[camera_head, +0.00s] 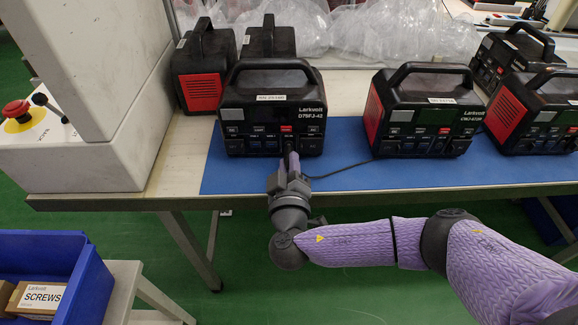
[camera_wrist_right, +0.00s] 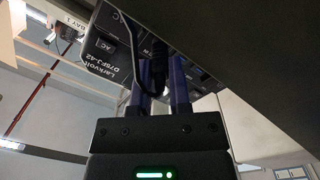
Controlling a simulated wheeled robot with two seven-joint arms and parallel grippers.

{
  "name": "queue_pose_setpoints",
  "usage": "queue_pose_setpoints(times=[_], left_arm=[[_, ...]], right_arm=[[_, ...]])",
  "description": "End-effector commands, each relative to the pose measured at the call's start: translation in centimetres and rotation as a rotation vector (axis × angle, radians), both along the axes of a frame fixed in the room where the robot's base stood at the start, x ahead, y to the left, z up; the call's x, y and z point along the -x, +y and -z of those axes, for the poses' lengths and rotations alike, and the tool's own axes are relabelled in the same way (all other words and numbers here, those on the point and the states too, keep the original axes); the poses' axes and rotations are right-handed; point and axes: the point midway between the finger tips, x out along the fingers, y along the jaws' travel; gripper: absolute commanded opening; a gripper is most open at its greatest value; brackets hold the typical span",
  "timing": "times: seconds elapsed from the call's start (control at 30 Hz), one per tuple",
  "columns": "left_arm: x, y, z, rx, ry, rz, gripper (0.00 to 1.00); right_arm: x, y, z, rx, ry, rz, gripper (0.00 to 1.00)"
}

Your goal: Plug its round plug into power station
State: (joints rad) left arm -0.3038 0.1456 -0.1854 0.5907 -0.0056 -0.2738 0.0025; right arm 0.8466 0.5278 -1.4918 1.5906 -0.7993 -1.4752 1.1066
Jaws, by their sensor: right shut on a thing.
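The black power station (camera_head: 270,97) marked D75FJ-42 stands upright on the blue mat, its front panel with dark sockets facing me. It shows tilted in the right wrist view (camera_wrist_right: 98,62). My right gripper (camera_head: 289,160) is at the lower right of this panel, shut on a black plug (camera_wrist_right: 157,62) between its two blue fingers. The fingertips are close against the panel. A thin black cable (camera_head: 340,171) runs from the gripper to the right across the mat. The plug's tip is hidden, so I cannot tell whether it is in a socket. My left gripper is not in view.
More power stations stand on the table, one (camera_head: 420,110) to the right and others behind and at the far right. The mat (camera_head: 440,175) is bare in front. A grey machine column (camera_head: 90,70) and blue bin (camera_head: 45,262) are at the left.

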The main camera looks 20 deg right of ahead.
Motion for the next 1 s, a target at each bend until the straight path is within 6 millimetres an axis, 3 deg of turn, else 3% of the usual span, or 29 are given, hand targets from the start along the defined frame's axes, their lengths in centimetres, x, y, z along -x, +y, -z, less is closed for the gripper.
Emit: queue_pose_setpoints(times=[0.9, 0.93, 1.0], left_arm=[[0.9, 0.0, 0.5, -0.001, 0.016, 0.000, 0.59], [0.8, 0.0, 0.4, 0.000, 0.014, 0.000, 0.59], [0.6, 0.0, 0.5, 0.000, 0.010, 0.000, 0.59]], right_arm=[[-1.0, -0.3, 0.1, 0.000, -0.001, -0.001, 0.00], [-0.9, -0.3, 0.0, 0.000, -0.001, -0.001, 0.29], [-0.9, -0.3, 0.0, 0.000, -0.001, -0.001, 0.44]])
